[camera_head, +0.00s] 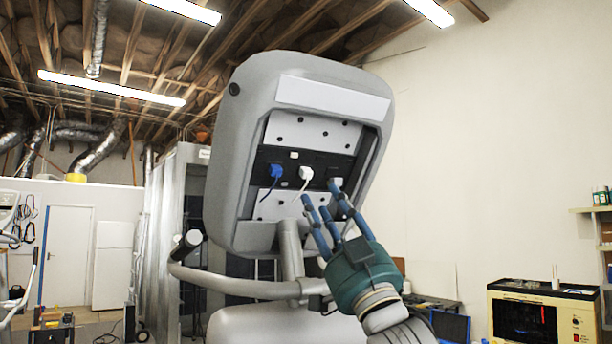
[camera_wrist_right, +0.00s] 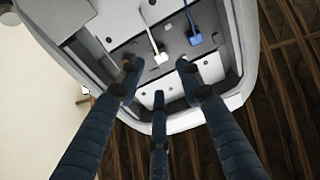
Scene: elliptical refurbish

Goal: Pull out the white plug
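The white plug (camera_head: 306,173) sits in the black socket strip on the back of the grey elliptical console (camera_head: 245,110), its white cable hanging down. My right gripper (camera_head: 322,203), green with three blue fingers, is open and empty below and right of the white plug. In the right wrist view the white plug (camera_wrist_right: 161,56) lies beyond the spread fingertips of my right gripper (camera_wrist_right: 157,76), between the two outer ones, apart from them. One finger overlaps a pale part (camera_head: 336,183) at the strip's right; I cannot tell whether it touches. My left gripper is not in view.
A blue plug (camera_head: 276,171) with a blue cable is left of the white one; it also shows in the wrist view (camera_wrist_right: 195,39). The console's raised rim surrounds the recess. A handlebar (camera_head: 240,286) runs below. A yellow-fronted machine (camera_head: 540,312) stands at right.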

